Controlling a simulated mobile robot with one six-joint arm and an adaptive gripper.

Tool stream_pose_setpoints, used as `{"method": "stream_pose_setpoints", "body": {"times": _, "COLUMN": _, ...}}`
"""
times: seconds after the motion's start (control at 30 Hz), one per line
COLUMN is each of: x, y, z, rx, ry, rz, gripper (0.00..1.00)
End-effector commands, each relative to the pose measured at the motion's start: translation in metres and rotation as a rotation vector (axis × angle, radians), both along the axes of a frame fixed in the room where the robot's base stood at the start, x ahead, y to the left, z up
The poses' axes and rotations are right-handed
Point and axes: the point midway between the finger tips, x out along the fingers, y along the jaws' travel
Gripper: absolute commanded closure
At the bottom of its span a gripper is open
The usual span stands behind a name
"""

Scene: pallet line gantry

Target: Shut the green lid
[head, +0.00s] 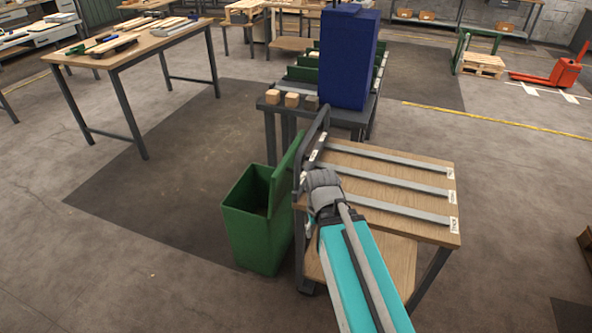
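A green bin (256,225) stands on the floor left of the wooden cart, its top open and its inside dark. Its green lid (288,164) stands raised, tilted up along the bin's right side next to the cart's dark end rail. My arm reaches up from the bottom of the picture over the cart. My gripper (312,186) is at the cart's left edge, just right of the bin and lid. The wrist hides most of its fingers, so I cannot tell their opening or whether they touch the lid.
The wooden cart (385,172) with several grey strips is directly right of the bin. Behind it, a dark table (340,114) holds a tall blue box (347,58) and small wooden blocks (291,100). The floor left of the bin is clear.

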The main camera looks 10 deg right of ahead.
Motion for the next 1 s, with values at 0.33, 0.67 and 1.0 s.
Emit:
{"method": "stream_pose_setpoints", "body": {"times": 0.33, "x": 0.0, "y": 0.0, "z": 0.051, "rx": 0.0, "ry": 0.0, "rz": 0.0, "gripper": 0.43}}
{"method": "stream_pose_setpoints", "body": {"times": 0.67, "x": 0.0, "y": 0.0, "z": 0.116, "rx": -0.001, "ry": 0.0, "rz": -0.001, "gripper": 0.43}}
{"method": "stream_pose_setpoints", "body": {"times": 1.0, "x": 0.0, "y": -0.001, "z": 0.182, "rx": -0.001, "ry": 0.0, "rz": -0.001, "gripper": 0.43}}
